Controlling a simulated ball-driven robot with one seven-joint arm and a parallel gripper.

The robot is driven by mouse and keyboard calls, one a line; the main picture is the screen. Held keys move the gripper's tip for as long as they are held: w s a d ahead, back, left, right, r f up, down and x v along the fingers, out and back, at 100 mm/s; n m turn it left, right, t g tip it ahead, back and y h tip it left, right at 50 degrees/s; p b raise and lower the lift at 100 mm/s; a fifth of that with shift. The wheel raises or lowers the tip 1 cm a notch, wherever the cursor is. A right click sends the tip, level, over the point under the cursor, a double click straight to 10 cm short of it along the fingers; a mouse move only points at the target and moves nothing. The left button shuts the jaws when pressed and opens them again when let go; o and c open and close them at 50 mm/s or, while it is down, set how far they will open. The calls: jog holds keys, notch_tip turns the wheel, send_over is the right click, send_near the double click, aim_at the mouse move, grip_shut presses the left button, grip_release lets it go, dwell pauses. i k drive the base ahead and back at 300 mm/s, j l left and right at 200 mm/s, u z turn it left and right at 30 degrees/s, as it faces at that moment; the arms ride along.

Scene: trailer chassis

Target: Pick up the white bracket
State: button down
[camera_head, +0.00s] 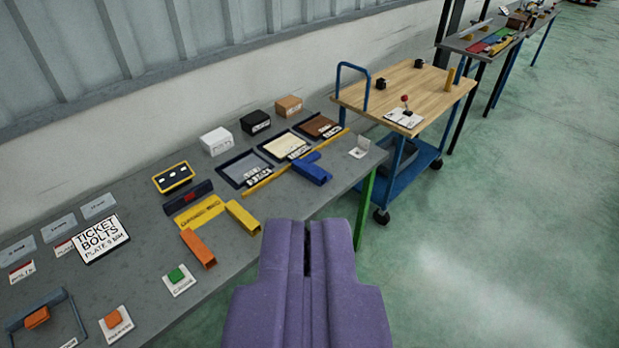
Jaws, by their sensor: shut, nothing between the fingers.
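A small white bracket (359,148) lies on the grey table (140,290), near its right end and close to the front corner. It looks L-shaped, with a flat part on the table and a part standing up. My purple gripper (307,228) is at the bottom middle of the view, its two fingers together with nothing between them. It appears over the table's front edge, nearer to me than the bracket and apart from it. Nothing hides the bracket.
A blue part (312,172) lies just left of the bracket, beside a long yellow strip (292,163) and several trays. Yellow (243,218) and orange (198,248) blocks lie nearer the gripper. A blue cart with a wooden top (432,84) stands right of the table. Open green floor lies right.

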aim_at(362, 148)
jog(key=i+l, duration=0.25)
jog(key=i, duration=0.2)
jog(key=i+l, duration=0.25)
jog(key=i, duration=0.25)
jog(key=i+l, duration=0.3)
jog(key=i, duration=0.15)
jog(key=i+l+z, duration=0.1)
jog(key=i+l, duration=0.15)
jog(key=i, duration=0.2)
jog(key=i+l, duration=0.2)
jog(key=i, duration=0.3)
jog(key=i+l, duration=0.25)
jog(key=i, duration=0.2)
jog(key=i+l, duration=0.2)
jog(key=i, duration=0.3)
jog(key=i+l, duration=0.25)
jog(key=i, duration=0.25)
jog(key=k+z, duration=0.05)
